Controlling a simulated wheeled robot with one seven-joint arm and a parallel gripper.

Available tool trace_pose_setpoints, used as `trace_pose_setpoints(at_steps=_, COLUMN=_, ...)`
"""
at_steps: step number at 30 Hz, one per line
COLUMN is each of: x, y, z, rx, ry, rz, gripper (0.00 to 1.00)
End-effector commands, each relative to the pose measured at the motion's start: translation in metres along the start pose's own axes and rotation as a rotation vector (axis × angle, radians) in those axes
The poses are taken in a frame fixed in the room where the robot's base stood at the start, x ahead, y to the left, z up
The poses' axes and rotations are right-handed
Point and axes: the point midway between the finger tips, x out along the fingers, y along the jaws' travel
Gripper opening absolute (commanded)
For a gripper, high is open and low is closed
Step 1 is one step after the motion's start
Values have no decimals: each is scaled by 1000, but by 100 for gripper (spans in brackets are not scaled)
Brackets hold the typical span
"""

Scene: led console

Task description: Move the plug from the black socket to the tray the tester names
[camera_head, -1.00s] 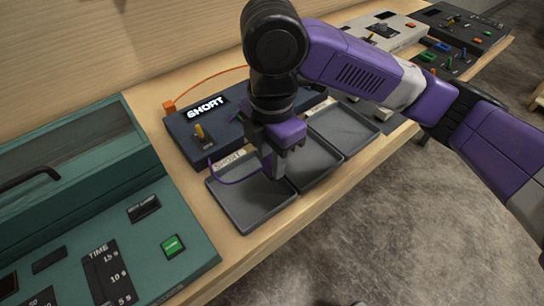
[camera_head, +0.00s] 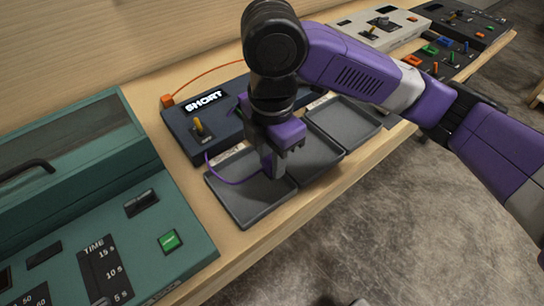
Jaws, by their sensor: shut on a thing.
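The tester (camera_head: 235,112) is a dark blue box whose lit display (camera_head: 204,101) reads SHORT. My gripper (camera_head: 272,172) points down over the left grey tray (camera_head: 258,211), low and close to its floor. I cannot tell whether it touches. It is shut on the plug, which is mostly hidden by the fingers. A thin purple lead (camera_head: 220,178) curves from the tester's front into the gripper. A middle tray (camera_head: 322,160) and a right tray (camera_head: 345,118) lie beside it. My arm covers part of the tester, and the black socket cannot be made out.
A teal machine (camera_head: 90,190) with a green button stands at the left. An orange lead (camera_head: 205,77) runs behind the tester from an orange block. Grey (camera_head: 378,30) and black (camera_head: 440,55) consoles stand further right. The bench's front edge runs just before the trays.

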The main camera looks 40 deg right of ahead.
Motion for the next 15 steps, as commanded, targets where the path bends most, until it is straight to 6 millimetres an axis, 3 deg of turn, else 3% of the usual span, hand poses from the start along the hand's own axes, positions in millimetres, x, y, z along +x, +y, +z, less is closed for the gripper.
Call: trace_pose_setpoints(at_steps=15, x=13, y=0, z=0, rx=1, ry=0, rz=0, gripper=0)
